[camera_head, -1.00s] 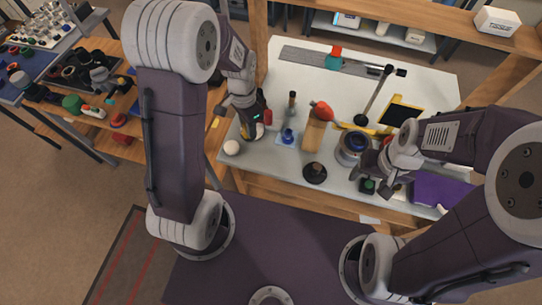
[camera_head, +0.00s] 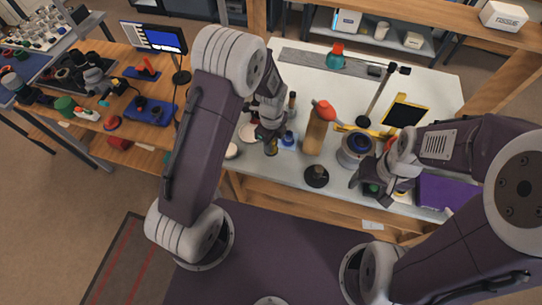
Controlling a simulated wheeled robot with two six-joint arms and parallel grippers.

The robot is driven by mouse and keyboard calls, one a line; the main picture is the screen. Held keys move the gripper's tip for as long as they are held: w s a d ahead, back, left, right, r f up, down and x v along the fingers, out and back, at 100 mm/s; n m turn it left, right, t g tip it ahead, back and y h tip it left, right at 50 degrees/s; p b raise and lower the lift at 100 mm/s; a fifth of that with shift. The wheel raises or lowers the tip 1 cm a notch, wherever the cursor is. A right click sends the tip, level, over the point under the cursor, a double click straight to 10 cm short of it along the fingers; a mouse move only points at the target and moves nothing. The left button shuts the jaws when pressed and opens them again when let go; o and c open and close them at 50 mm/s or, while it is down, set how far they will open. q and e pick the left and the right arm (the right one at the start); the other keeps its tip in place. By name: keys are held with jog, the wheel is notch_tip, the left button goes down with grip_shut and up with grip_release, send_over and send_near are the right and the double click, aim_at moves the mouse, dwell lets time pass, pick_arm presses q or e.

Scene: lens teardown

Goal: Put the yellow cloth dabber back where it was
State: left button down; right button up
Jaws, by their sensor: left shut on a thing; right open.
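My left gripper (camera_head: 267,133) is over the left part of the white table and is shut on a small dark piece with a yellowish part, which I take to be the yellow cloth dabber (camera_head: 271,148). The dabber hangs below the fingers, just left of a small blue item (camera_head: 288,139). The fingers and arm hide much of it, and I cannot tell whether it touches the table. My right gripper (camera_head: 371,190) is open at the table's front right, close around or above a small dark and green item, which is partly hidden.
A pale round dish (camera_head: 249,132) and a white ball (camera_head: 231,151) lie left of the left gripper. A red-topped brown bottle (camera_head: 317,127), a black round base (camera_head: 316,176) and a blue-centred ring (camera_head: 356,146) stand to its right.

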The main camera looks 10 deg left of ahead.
pick_arm(q)
notch_tip(320, 180, down, 3)
jog(key=shift+w+r, duration=0.1)
jog(key=shift+r, duration=0.05)
jog(key=shift+f, duration=1.95)
jog(key=shift+f, duration=0.1)
jog(key=c, duration=1.1)
grip_release()
jog(key=shift+c, duration=0.2)
notch_tip(320, 180, up, 12)
jog(key=shift+r, duration=0.2)
jog(key=s+a+r+n, duration=0.2)
jog(key=s+n, duration=0.4)
jog(key=n, duration=0.5)
jog(key=s+a+r+n+t, duration=0.1)
jog(key=s+a+r+n, duration=0.2)
jog(key=s+n, duration=0.4)
jog(key=a+n, duration=0.1)
jog(key=n, duration=0.3)
jog(key=shift+s, duration=0.15)
